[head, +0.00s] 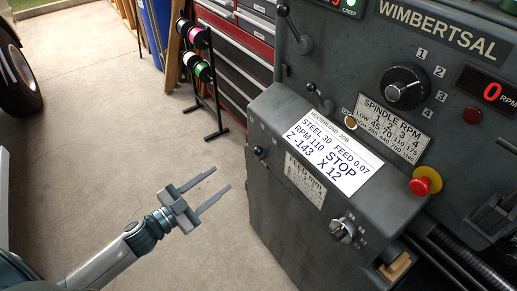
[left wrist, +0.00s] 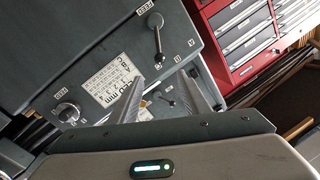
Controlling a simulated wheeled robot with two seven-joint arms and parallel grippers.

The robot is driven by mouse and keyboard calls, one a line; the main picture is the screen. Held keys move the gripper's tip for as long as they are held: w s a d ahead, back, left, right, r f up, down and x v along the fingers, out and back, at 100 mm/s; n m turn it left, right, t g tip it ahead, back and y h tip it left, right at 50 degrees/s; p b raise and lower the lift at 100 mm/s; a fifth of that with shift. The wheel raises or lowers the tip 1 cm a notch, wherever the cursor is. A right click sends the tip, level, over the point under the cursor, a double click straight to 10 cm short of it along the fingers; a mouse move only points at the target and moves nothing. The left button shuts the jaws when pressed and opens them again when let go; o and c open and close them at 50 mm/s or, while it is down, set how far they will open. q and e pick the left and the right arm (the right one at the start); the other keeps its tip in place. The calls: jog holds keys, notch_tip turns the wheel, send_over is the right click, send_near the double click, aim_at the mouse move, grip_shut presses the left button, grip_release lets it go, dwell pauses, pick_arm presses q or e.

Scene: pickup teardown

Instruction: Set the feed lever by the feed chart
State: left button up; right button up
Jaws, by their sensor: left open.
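The white feed chart (head: 305,180) is on the dark green machine's front face. It also shows, turned over, in the left wrist view (left wrist: 110,82). A black-knobbed lever (head: 258,151) sits left of the chart. In the left wrist view, a lever (left wrist: 157,38) with a black ball stands beside the chart, with small letter plates around it. My left gripper (head: 222,178) is open and empty, in front of and left of the machine, apart from the lever.
A job card (head: 335,150) reads steel 30, feed 0.07, RPM 110, stop Z -143, X 12. A rotary knob (head: 342,230) is right of the chart, and a red stop button (head: 425,181) sits above it. A spool rack (head: 203,75) stands behind.

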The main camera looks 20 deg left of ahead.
pick_arm(q)
jog(key=shift+w, duration=0.1)
jog(key=p, duration=0.2)
send_near(255, 151)
jog(key=x, duration=0.8)
jog(key=f+p+x, duration=0.1)
jog(key=x, duration=0.1)
jog(key=shift+w+d, duration=0.25)
jog(key=shift+w, duration=0.35)
pick_arm(e)
jog(key=s, duration=0.2)
jog(key=s+d+f, duration=0.1)
jog(key=s, duration=0.1)
jog(key=shift+d, duration=0.1)
pick_arm(q)
jog(key=c, duration=0.9)
grip_shut()
pick_arm(e)
jog(key=shift+w+a+r, duration=0.3)
jog(key=shift+a, duration=0.15)
